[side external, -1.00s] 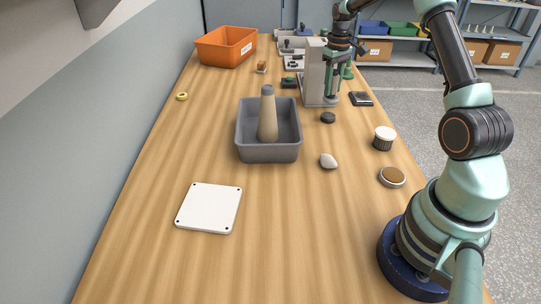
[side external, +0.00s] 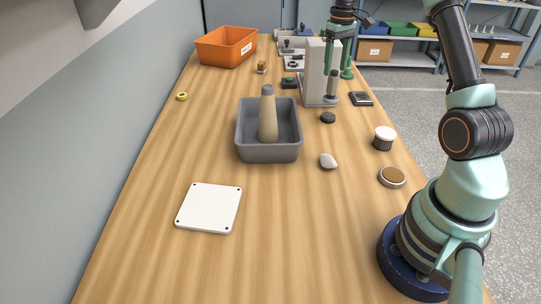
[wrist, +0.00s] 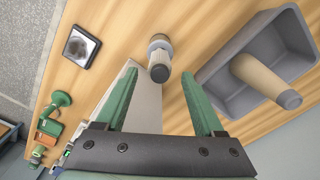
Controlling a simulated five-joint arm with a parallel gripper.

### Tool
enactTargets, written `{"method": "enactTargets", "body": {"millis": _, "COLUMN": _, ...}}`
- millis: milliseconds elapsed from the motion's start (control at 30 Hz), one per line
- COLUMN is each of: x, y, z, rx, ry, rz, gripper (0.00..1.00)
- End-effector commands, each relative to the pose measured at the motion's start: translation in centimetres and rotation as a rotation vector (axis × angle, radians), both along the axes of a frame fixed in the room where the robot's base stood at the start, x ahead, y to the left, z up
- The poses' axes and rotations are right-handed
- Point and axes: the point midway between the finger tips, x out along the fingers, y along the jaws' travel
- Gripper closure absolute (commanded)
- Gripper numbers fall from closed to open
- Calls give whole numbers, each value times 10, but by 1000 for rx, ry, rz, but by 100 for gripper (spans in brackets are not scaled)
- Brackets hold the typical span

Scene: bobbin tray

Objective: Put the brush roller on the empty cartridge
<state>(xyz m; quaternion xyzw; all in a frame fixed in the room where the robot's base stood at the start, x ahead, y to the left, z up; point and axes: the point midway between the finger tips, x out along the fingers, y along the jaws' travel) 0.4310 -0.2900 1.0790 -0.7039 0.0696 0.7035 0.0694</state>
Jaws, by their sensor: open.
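My gripper (side external: 338,68) is open and empty, raised above an upright dark grey cylinder (side external: 332,84) beside a pale upright block (side external: 316,75). In the wrist view the cylinder (wrist: 160,58) stands between and beyond my fingertips (wrist: 159,78), with a lighter band and a dark end. A beige tapered cone with a grey tip (side external: 268,118) stands in a grey tray (side external: 268,154); it also shows in the wrist view (wrist: 262,75). No label shows which piece is the brush roller or the empty cartridge. The cylinder's base is partly hidden.
A white plate (side external: 209,208) lies at the front left. A white stone-like piece (side external: 328,161), a white-topped ribbed cup (side external: 384,138) and a brown-topped disc (side external: 391,176) lie right of the tray. An orange bin (side external: 226,47) stands at the back left.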

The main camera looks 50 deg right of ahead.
Motion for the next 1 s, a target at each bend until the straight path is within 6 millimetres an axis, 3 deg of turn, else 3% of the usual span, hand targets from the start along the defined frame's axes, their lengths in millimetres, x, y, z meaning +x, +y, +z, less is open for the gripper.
{"method": "enactTargets", "body": {"millis": 200, "x": 1, "y": 0, "z": 37, "rx": -2, "ry": -3, "rz": 0, "gripper": 30}}
{"method": "enactTargets", "body": {"millis": 467, "x": 1, "y": 11, "z": 58, "rx": -8, "ry": -13, "rz": 8, "gripper": 30}}
{"method": "enactTargets", "body": {"millis": 567, "x": 1, "y": 34, "z": 74, "rx": -25, "ry": -41, "rz": 23, "gripper": 30}}
{"method": "enactTargets", "body": {"millis": 767, "x": -12, "y": 107, "z": 108, "rx": -64, "ry": -135, "rz": 66, "gripper": 30}}
{"method": "enactTargets", "body": {"millis": 1000, "x": -52, "y": 189, "z": 125, "rx": -86, "ry": -260, "rz": 114, "gripper": 30}}
